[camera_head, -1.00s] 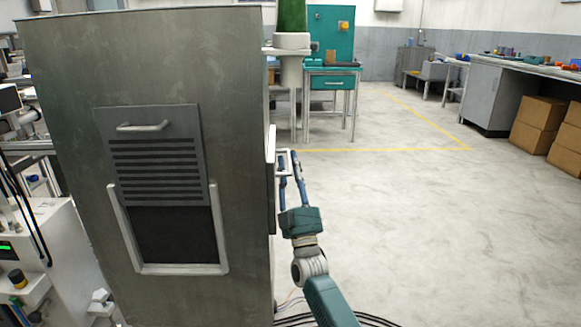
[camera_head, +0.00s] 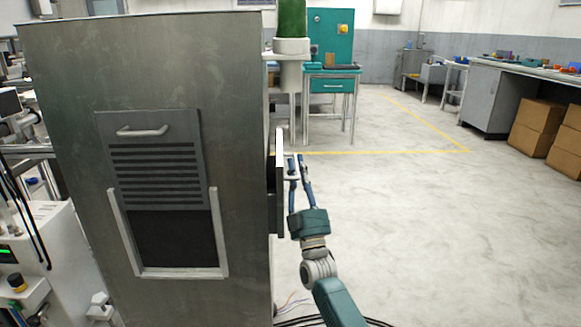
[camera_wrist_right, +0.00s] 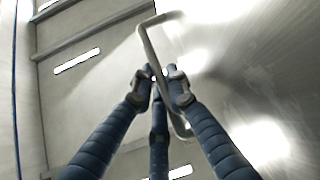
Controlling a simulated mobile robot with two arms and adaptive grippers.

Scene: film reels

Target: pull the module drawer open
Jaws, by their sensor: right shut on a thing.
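The module drawer (camera_head: 279,185) sits in the right side of the tall metal cabinet (camera_head: 240,90). Its front panel stands a little out from the cabinet side, with a dark gap behind it. My right gripper (camera_head: 298,160) is at the outer side of the drawer front, its blue fingers shut on the drawer handle. In the right wrist view the fingers (camera_wrist_right: 159,75) close around the long bar of the handle (camera_wrist_right: 152,45). The drawer's inside is hidden from the head view. My left gripper is not in view.
The cabinet front has a slatted panel with its own handle (camera_head: 142,131) above a dark opening. The floor (camera_head: 420,220) to the right is clear. Cables (camera_head: 300,318) lie by the cabinet base. A teal workbench (camera_head: 332,84) stands behind, cardboard boxes (camera_head: 538,125) at far right.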

